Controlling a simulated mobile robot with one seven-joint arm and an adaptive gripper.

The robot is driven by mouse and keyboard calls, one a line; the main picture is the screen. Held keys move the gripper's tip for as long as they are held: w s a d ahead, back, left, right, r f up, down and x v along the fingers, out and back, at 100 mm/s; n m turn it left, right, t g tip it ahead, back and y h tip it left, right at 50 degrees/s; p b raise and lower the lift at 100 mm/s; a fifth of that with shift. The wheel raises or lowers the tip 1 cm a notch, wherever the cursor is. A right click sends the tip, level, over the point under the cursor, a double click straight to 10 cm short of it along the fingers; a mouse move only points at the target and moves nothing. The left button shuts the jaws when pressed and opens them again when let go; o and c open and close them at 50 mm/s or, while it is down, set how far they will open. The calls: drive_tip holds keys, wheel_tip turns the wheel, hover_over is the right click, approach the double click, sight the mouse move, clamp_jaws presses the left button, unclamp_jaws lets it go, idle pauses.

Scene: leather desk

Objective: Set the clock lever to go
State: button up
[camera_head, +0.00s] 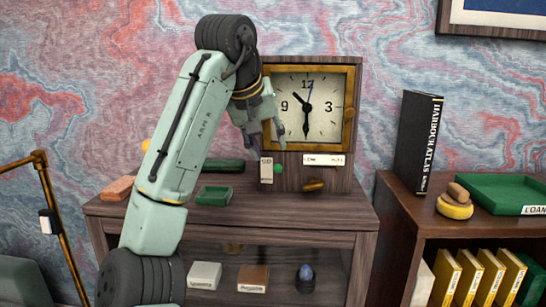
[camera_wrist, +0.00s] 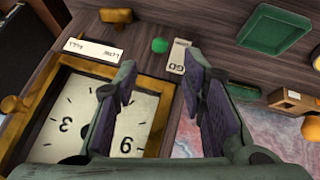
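The clock (camera_head: 308,105) stands on the dark desk in a wooden case with a brass frame; its face (camera_wrist: 85,115) is upside down in the wrist view. A brass knob-like piece (camera_head: 313,186) sits lower on the case, also in the wrist view (camera_wrist: 117,15). I cannot tell which piece is the lever. My gripper (camera_head: 267,145) is open and empty, fingers apart (camera_wrist: 160,75), at the clock's lower left, near the GO label.
Another brass knob (camera_head: 349,115) is on the clock's right side. A green tray (camera_head: 214,195) and a pinkish block (camera_head: 118,188) lie on the desk to the left. A bookshelf (camera_head: 470,225) with a black book (camera_head: 418,142) stands at the right.

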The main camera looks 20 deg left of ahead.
drive_tip(key=v, duration=0.4)
drive_tip(key=shift+s+r, duration=0.1)
drive_tip(key=shift+r, duration=0.15)
